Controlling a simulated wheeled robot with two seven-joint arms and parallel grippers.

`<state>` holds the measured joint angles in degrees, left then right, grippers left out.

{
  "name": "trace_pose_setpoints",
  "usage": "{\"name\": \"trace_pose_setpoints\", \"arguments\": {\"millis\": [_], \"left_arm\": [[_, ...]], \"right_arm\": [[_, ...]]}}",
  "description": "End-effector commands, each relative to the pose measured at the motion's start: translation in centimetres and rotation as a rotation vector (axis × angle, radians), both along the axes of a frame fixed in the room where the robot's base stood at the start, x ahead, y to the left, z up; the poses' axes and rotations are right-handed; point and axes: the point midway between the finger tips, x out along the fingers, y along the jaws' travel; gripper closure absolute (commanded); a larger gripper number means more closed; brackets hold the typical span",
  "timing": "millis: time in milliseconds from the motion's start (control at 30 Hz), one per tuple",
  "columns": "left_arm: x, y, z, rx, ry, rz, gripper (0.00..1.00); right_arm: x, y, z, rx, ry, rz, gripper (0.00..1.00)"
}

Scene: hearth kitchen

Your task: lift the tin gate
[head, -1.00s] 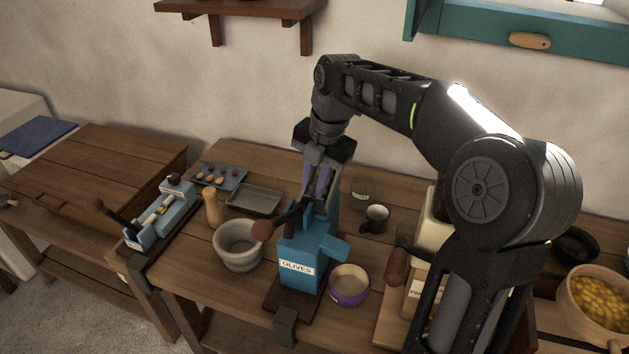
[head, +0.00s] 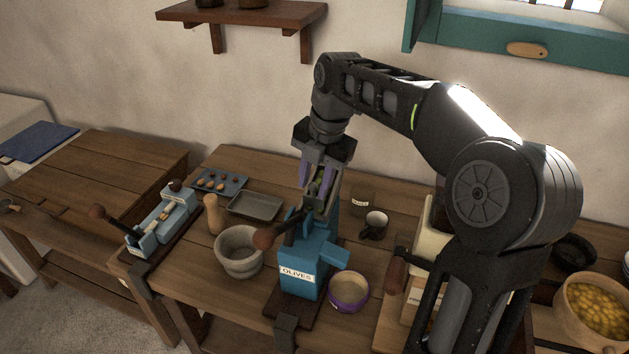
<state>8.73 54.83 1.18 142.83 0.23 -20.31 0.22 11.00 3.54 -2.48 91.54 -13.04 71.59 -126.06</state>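A blue press (head: 303,262) with an OLIVES label stands on a dark base at the bench's front edge. Its lever ends in a brown knob (head: 264,239) on the left. My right gripper (head: 318,193) points down just above the top of this press. Its purple fingers are apart, with a greyish piece and something green between them. I cannot tell whether the fingers grip that piece. No part is clearly recognisable as the tin gate; the top of the press is partly hidden by the fingers. My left gripper is not in view.
A stone mortar (head: 240,252) and a purple-rimmed bowl (head: 348,291) flank the press closely. A mug (head: 374,225) and a labelled tin (head: 362,201) stand behind right. A grey tray (head: 256,206) lies behind left. Another blue lever device (head: 163,223) is farther left.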

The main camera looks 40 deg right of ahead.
Motion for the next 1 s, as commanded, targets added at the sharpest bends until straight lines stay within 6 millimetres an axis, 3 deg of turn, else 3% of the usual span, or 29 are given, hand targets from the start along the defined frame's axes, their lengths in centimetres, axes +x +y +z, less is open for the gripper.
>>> {"name": "trace_pose_setpoints", "arguments": {"millis": [467, 767, 833, 1000], "left_arm": [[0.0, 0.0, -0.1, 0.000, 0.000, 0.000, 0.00], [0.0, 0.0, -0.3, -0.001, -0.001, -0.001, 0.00], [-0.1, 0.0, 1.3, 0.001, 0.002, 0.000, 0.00], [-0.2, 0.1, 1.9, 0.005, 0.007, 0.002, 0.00]], "right_arm": [[-0.1, -0.1, 0.8, -0.001, -0.001, 0.000, 0.59], [-0.9, -0.4, 5.4, -0.001, -0.004, 0.001, 0.59], [-1.1, -0.5, 6.9, 0.000, 0.000, 0.000, 0.59], [-1.3, -0.6, 7.8, 0.000, 0.000, 0.001, 0.59]]}}
